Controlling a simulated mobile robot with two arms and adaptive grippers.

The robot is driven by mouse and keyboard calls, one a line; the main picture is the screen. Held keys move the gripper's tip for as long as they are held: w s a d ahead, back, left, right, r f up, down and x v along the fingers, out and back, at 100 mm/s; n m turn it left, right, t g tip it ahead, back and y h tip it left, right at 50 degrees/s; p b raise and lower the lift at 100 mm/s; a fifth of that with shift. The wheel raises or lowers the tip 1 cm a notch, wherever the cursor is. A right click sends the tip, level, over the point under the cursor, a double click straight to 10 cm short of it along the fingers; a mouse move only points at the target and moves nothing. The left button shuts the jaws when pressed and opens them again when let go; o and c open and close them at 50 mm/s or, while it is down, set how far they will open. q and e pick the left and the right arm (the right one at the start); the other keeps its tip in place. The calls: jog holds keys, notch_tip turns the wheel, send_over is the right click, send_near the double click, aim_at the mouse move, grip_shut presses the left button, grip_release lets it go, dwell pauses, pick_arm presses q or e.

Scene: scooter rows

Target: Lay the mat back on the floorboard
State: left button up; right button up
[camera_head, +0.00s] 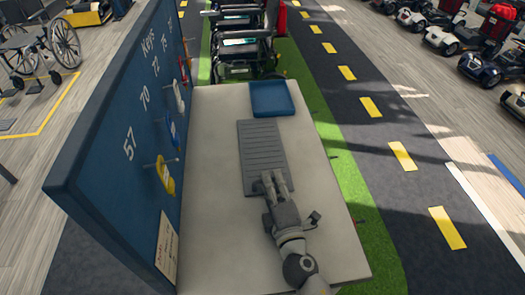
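A grey ribbed mat (261,143) lies on the pale table top (213,190). My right gripper (270,178) is over the mat's near edge, with its fingers pointing away towards the far end of the table. Its fingers lie close together, and I cannot tell whether they hold the mat's edge. My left gripper is out of view. I cannot clearly make out a bare floorboard; a mobility scooter or chair (240,42) stands beyond the table's far end.
A blue tray (287,112) sits at the table's far right. A blue board (105,140) with numbers and hanging keys rises along the left side. Several scooters (490,55) stand at the far right, past a dark lane. A wheelchair (38,50) is at upper left.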

jog(key=shift+w+a, duration=0.2)
jog(key=shift+w, duration=0.45)
jog(key=shift+s, duration=0.1)
grip_shut()
jog(key=shift+r, duration=0.15)
